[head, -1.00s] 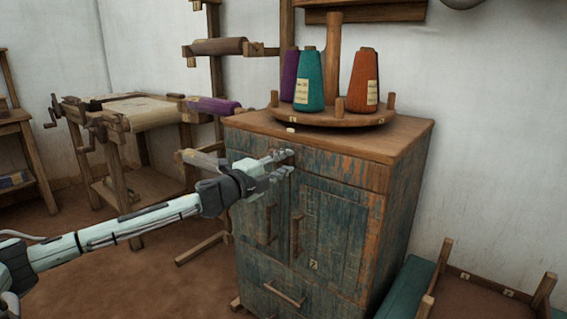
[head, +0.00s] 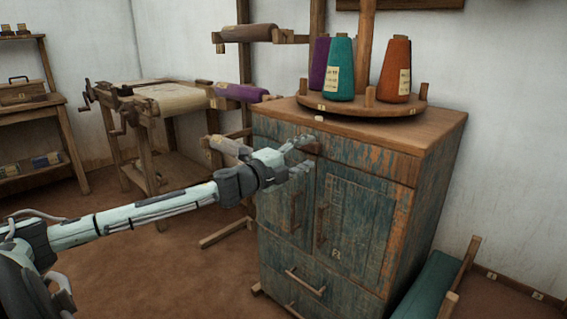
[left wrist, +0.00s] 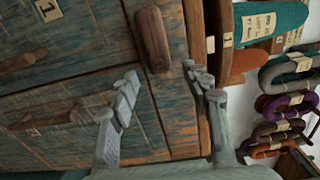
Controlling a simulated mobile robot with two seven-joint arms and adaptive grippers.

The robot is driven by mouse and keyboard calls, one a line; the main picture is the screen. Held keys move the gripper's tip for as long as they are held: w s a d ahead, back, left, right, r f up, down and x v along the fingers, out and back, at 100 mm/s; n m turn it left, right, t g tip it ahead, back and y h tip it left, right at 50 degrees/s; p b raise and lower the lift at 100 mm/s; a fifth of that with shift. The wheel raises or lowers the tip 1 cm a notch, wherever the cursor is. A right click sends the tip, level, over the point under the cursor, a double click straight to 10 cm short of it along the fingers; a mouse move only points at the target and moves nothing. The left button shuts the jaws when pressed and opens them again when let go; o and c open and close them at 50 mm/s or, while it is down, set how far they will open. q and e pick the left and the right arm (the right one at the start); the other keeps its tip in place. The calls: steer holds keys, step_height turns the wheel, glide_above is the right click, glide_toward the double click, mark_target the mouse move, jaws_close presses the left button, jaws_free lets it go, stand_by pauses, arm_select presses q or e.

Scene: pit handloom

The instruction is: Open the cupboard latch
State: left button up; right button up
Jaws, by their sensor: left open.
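The blue, worn wooden cupboard (head: 360,215) stands right of centre in the head view, with two doors and a lower drawer. In the left wrist view a brown wooden latch bar (left wrist: 153,40) lies on the cupboard face near its top edge. In the head view the latch is mostly hidden behind my fingers. My left gripper (head: 304,152) is open and empty in front of the upper cupboard front. In the left wrist view its two fingers (left wrist: 162,72) are spread, with the latch beyond the gap between them; I cannot tell if they touch it. My right gripper is not in view.
Door handles (head: 322,217) stick out below the gripper. On the cupboard top a round wooden rack (head: 400,112) carries purple, teal and orange yarn cones. A loom frame (head: 150,150) stands behind at left.

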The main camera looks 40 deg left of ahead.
arm_select(q)
steer(key=s, duration=0.9)
steer(key=shift+s+a, duration=0.3)
steer(key=shift+a, duration=0.05)
steer(key=shift+r, duration=0.1)
